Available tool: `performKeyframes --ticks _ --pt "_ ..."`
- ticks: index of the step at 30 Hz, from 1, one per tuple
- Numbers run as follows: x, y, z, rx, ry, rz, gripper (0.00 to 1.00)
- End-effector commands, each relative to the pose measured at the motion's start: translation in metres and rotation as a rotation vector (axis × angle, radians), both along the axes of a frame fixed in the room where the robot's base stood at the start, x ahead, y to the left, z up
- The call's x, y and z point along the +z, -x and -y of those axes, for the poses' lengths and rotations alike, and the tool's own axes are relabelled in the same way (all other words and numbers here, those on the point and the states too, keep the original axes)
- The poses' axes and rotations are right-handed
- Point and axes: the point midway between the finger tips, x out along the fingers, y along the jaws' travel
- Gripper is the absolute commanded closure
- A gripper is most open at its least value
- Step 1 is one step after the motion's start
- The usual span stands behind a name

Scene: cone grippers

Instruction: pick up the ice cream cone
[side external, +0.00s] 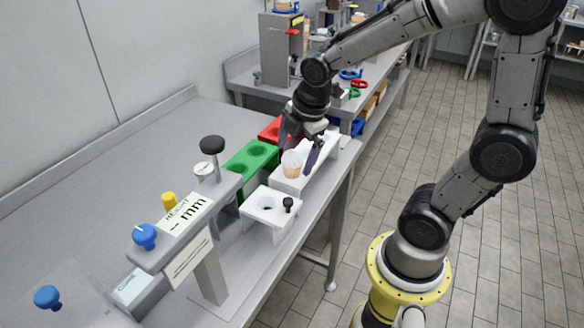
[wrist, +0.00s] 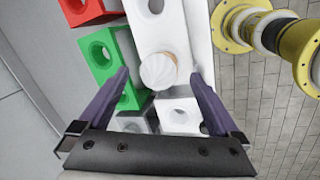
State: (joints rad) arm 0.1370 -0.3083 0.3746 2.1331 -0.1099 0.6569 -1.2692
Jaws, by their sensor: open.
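The ice cream cone (side external: 292,164) has a white top and a tan lower part. It sits upright in a white holder block (side external: 318,165) on the metal table. In the wrist view the cone (wrist: 158,71) shows from above, with its white round top toward the camera. My gripper (side external: 301,148) is above and around the cone's place, pointing down, with its dark purple fingers apart. In the wrist view my gripper (wrist: 160,80) is open, with one finger to each side of the cone and a gap on both sides. I cannot tell the exact height of the fingertips.
A green block (side external: 250,160) and a red block (side external: 272,131) with holes stand left of the white holder. A smaller white block (side external: 268,208) with a black knob stands in front. A metal gauge stand (side external: 200,225) with knobs is nearer the camera. The table's left part is clear.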

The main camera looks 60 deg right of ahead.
Motion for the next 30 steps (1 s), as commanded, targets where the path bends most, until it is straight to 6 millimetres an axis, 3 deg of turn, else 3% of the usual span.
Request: performKeyframes --ticks 4,12,23,30 --pt "-0.0132 -0.0037 0.0018 0.0 0.001 -0.001 0.01" --pt "-0.0148 -0.0045 0.002 0.0 0.001 0.002 0.03" --pt "-0.0144 -0.0045 0.002 0.0 0.001 0.002 0.68" --pt "-0.0125 -0.0048 0.002 -0.001 0.001 0.003 0.68"
